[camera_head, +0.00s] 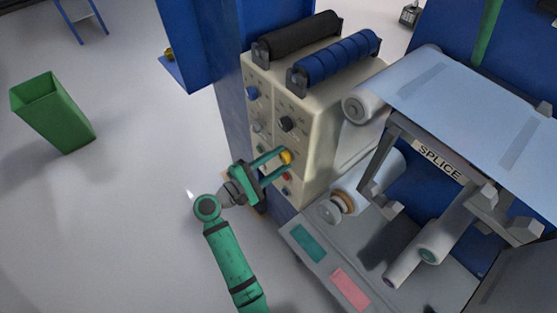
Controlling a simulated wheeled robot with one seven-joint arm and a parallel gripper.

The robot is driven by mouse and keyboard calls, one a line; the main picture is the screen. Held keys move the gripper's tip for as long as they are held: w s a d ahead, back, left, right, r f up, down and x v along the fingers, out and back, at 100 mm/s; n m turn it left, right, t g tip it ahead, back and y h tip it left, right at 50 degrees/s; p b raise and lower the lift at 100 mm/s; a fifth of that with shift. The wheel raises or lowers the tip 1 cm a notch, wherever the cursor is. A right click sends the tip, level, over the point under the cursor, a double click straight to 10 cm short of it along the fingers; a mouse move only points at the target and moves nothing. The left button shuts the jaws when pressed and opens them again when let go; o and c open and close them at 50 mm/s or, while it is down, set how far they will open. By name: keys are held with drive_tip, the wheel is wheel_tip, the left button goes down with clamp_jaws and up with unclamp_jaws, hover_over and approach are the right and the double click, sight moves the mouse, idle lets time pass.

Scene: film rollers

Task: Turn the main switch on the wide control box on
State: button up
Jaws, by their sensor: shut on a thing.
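The wide control box (311,156) is cream coloured and stands in the middle of the view, with several knobs and buttons on its front face. A large dark knob (287,124) sits above a yellow knob (286,157). I cannot read which control is labelled as the main switch. My green gripper (284,163) reaches the front face from the lower left, and its fingers are shut on the yellow knob. The fingers hide part of the knob and the panel around it.
A blue knob (252,93) and a red button (287,176) are on the same panel. Black and blue rollers (350,58) lie on top of the box. The splice table (440,163) stands at right. A green bin (52,112) stands left, with open floor between.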

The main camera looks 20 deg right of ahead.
drive_tip(key=m, duration=0.6)
drive_tip(key=shift+m, duration=0.4)
drive_tip(key=m, duration=0.6)
drive_tip(key=shift+m, duration=0.4)
drive_tip(key=o, duration=1)
drive_tip(key=shift+o, duration=0.2)
drive_tip(key=shift+a, duration=0.1)
drive_tip(key=v, duration=1)
drive_tip(key=shift+s+a, duration=0.2)
drive_tip(key=shift+a, duration=0.15)
